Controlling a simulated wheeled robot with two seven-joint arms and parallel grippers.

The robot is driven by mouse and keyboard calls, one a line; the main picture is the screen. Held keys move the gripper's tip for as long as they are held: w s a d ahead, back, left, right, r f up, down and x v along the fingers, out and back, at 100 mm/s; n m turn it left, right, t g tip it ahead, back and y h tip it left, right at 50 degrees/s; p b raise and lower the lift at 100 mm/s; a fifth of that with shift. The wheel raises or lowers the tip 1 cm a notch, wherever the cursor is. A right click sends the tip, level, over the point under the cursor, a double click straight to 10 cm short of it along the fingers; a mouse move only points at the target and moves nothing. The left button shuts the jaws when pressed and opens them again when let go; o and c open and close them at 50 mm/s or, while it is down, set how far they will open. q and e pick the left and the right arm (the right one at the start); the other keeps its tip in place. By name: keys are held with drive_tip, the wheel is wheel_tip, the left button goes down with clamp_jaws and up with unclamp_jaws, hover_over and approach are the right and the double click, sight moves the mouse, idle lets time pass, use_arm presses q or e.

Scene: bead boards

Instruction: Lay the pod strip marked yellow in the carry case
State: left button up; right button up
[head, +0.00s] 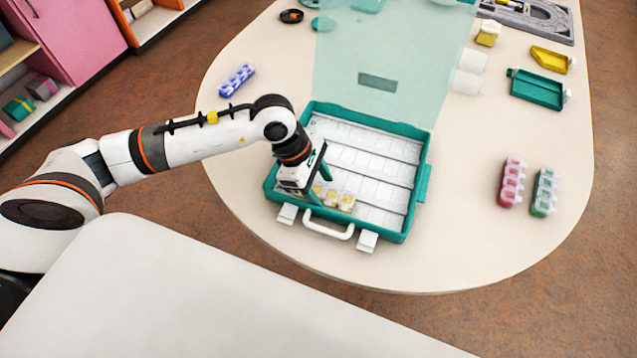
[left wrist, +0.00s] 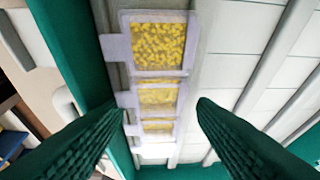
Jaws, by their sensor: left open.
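The pod strip marked yellow (head: 340,199) lies in the open teal carry case (head: 424,183), near its front wall by the handle. In the left wrist view the strip (left wrist: 158,84) shows clear lidded cells of yellow beads, lying along the teal wall. My left gripper (head: 318,187) is over the front left part of the case. Its fingers are spread, with the near cells of the strip showing between the fingertips (left wrist: 160,108). It partly hides the strip in the head view. I cannot tell whether the fingers touch it. My right gripper is out of view.
A blue strip (head: 237,79) lies left of the case. A red strip (head: 511,182) and a green strip (head: 544,192) lie to the right. A teal tray (head: 538,89) and a yellow tray (head: 550,59) stand at the back right.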

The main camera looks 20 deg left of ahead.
use_arm(q)
drive_tip(key=shift+s+f+p, duration=0.45)
drive_tip(key=shift+s+p, duration=0.1)
drive_tip(key=shift+r+g+p, duration=0.3)
drive_tip(key=shift+r+p, duration=0.15)
drive_tip(key=shift+p, duration=0.1)
drive_tip(key=b+v, duration=0.1)
drive_tip(key=v, duration=1.1)
drive_tip(key=shift+d, duration=0.1)
